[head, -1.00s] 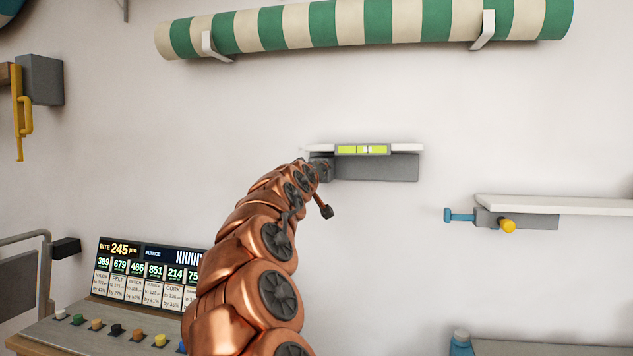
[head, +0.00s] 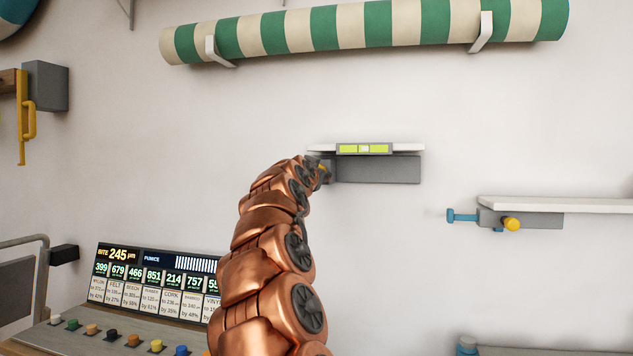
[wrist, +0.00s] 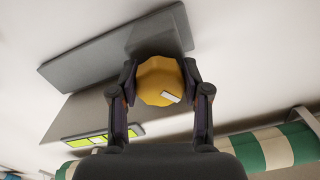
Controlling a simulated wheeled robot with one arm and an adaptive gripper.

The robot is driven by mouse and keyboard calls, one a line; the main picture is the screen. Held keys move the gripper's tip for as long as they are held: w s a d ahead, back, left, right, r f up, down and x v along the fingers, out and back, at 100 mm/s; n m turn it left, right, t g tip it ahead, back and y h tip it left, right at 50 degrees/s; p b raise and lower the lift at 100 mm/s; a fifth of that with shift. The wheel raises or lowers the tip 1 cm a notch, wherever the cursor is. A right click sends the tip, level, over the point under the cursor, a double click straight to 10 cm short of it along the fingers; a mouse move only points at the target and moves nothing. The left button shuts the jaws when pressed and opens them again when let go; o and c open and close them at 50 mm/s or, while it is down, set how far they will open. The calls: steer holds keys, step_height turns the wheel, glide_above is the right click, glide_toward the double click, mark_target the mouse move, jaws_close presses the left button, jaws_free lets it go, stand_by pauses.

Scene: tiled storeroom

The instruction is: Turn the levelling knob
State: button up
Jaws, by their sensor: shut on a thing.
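The levelling knob (wrist: 160,82) is yellow and scalloped, with a small white mark on its face. In the wrist view it sits between the two fingers of my gripper (wrist: 161,88), which is shut on it. In the head view my gripper (head: 323,172) is at the left end of the small grey shelf bracket (head: 378,169), and the knob is mostly hidden there. The spirit level (head: 364,149) lies on the white shelf (head: 408,147) above the bracket. Its pale bubble shows near the middle of the yellow-green vial.
To the right is another white shelf (head: 560,204) with a yellow knob (head: 512,224) and a blue handle (head: 461,216). A green-striped roll (head: 365,26) hangs above. A display console (head: 150,275) with coloured buttons stands lower left.

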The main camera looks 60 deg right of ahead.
steer(key=m+b, duration=0.3)
steer(key=m, duration=0.2)
steer(key=shift+f+m+b, duration=0.15)
steer(key=shift+m+b, duration=0.15)
steer(key=shift+b, duration=0.1)
steer(key=shift+m+b, duration=0.45)
steer(key=shift+m, duration=0.25)
steer(key=shift+r, duration=0.2)
steer(key=o, duration=0.9)
